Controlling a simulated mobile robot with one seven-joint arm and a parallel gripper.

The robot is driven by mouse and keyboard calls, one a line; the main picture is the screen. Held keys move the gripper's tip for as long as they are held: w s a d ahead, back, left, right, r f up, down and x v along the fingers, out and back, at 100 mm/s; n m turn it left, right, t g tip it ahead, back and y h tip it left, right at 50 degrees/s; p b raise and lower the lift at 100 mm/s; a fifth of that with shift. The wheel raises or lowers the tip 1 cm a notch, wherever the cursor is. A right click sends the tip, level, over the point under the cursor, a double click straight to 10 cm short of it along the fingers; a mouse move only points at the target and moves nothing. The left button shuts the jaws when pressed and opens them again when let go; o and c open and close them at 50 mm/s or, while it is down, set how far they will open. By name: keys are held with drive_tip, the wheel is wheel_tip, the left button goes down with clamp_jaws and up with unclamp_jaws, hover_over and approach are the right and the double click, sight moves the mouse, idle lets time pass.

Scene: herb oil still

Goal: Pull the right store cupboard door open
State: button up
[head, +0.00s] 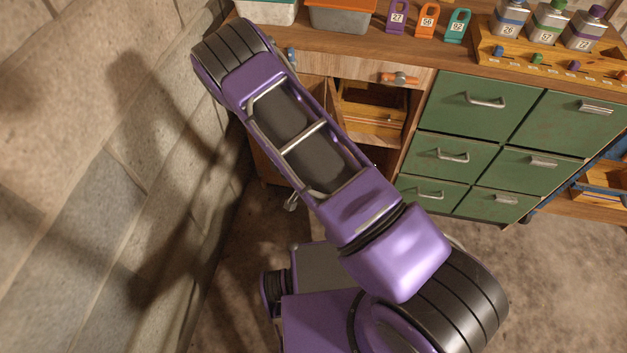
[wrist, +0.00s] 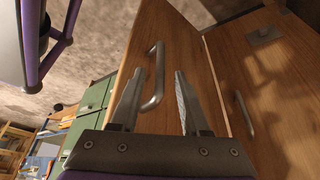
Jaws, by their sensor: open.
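In the wrist view, a wooden door panel (wrist: 186,62) with a curved metal handle (wrist: 153,78) stands in front of my gripper (wrist: 160,74). My gripper is open. The handle shows between its two fingers, nearer the left one; I cannot tell whether they touch. This panel stands at an angle to a second wooden panel (wrist: 290,85), which has its own handle (wrist: 245,112). Which panel is the right store cupboard door is not plain. In the head view my arm hides my gripper and most of the cupboard front.
In the head view, green drawers (head: 475,95) with metal handles stand right of an open wooden compartment (head: 372,115). The bench top (head: 345,45) carries numbered tags (head: 427,20) and bottles (head: 548,22). A block wall (head: 110,170) runs close along the left. Bare floor (head: 565,270) lies at right.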

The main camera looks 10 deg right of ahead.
drive_tip(key=p+v, duration=0.4)
drive_tip(key=v, duration=1)
drive_tip(key=shift+r, duration=0.1)
